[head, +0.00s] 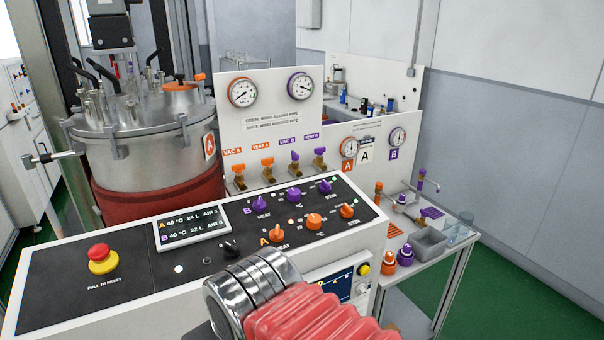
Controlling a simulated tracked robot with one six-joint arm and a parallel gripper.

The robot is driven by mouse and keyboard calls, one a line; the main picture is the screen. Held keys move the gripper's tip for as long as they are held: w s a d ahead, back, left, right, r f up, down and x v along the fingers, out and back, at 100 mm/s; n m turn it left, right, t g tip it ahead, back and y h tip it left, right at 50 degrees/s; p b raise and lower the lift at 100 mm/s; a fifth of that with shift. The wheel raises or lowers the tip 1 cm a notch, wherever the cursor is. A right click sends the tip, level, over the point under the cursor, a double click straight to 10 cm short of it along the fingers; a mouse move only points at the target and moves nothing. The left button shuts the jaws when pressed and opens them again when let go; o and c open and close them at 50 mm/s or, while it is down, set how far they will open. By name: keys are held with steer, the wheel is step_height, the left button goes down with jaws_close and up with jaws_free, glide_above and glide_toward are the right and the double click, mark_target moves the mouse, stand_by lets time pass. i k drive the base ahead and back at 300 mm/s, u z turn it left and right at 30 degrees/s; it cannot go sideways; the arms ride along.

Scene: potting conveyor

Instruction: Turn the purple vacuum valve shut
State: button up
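The purple vacuum valve (294,156) is on the white upright panel in the head view, under the purple label VAC B (288,141). It has a small purple handle on a brass body. The handle's exact angle is too small to tell. A second purple valve (320,154), labelled VENT B, stands just to its right. Two orange-handled valves, VAC A (238,170) and VENT A (267,163), are to its left. My arm, with red bellows and metal rings, enters at the bottom, well in front of the valves. My gripper does not show.
A sloped black control panel (110,255) with orange and purple knobs and a red stop button (99,252) lies before the valves. A lidded steel vessel (150,155) stands left. Gauges (242,92) sit above. A side table (428,218) holds small parts at right.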

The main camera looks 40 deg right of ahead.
mark_target(294, 156)
steer(key=z, duration=0.6)
steer(key=k, duration=0.45)
steer(key=z, duration=0.4)
steer(key=i, duration=0.5)
steer(key=u, duration=0.25)
